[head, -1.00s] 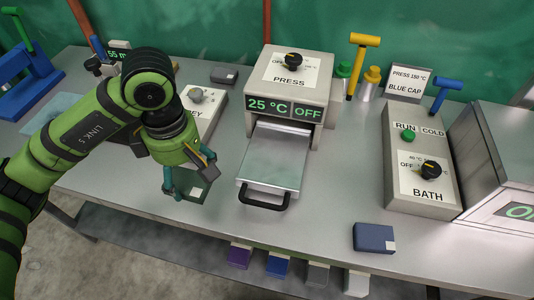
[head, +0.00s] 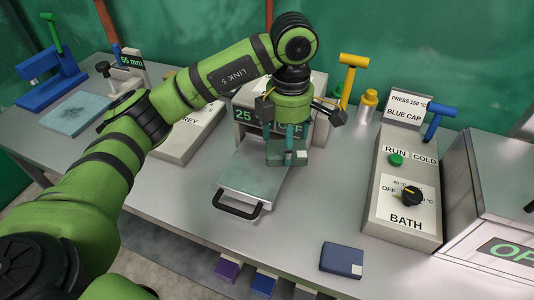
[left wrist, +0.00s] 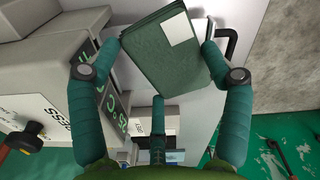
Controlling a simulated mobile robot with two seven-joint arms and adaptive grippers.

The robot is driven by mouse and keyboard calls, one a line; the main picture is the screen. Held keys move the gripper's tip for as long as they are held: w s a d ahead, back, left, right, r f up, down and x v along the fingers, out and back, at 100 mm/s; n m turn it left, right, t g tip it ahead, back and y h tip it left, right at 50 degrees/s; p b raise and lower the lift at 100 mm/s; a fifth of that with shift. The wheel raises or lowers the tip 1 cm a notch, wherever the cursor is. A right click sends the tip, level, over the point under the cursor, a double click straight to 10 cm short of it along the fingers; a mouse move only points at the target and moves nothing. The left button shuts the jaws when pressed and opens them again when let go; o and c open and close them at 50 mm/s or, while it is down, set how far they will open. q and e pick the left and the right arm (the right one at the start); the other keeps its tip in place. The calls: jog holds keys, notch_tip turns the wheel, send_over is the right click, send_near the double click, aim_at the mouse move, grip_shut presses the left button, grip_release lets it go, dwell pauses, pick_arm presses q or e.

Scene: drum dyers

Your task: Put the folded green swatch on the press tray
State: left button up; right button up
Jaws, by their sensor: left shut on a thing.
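The folded green swatch (head: 284,158), dark green with a white label, is gripped by my left gripper (head: 287,148) in the head view. It hangs at the right rear part of the press tray (head: 248,182), near the press front; whether it touches the tray I cannot tell. The tray is a pale flat plate, pulled out, with a black handle. In the left wrist view the swatch (left wrist: 160,52) sits flat between the fingers of my left gripper (left wrist: 158,62), its label showing. My right gripper is not in view.
The press (head: 245,112) stands behind the tray, partly hidden by my left arm. A bath control box (head: 402,215) is at right. A dark blue folded swatch (head: 340,258) lies on the bench front. A yellow T-handled tool (head: 352,65) and sign stand behind.

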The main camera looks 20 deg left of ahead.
pick_arm(q)
jog(key=a+f, duration=0.1)
jog(key=a, duration=0.1)
jog(key=w+a+f+p, duration=0.1)
jog(key=a, duration=0.2)
jog(key=w+a+f+p, duration=0.1)
jog(key=a+f, duration=0.1)
jog(key=shift+a, duration=0.15)
jog(key=shift+a+f, duration=0.25)
jog(key=shift+w+a+f+p, duration=0.1)
jog(key=shift+f+p, duration=0.1)
jog(key=shift+p, duration=0.1)
notch_tip(320, 180, down, 3)
jog(key=shift+f+p, duration=0.15)
jog(key=shift+p, duration=0.65)
jog(key=shift+f, duration=0.35)
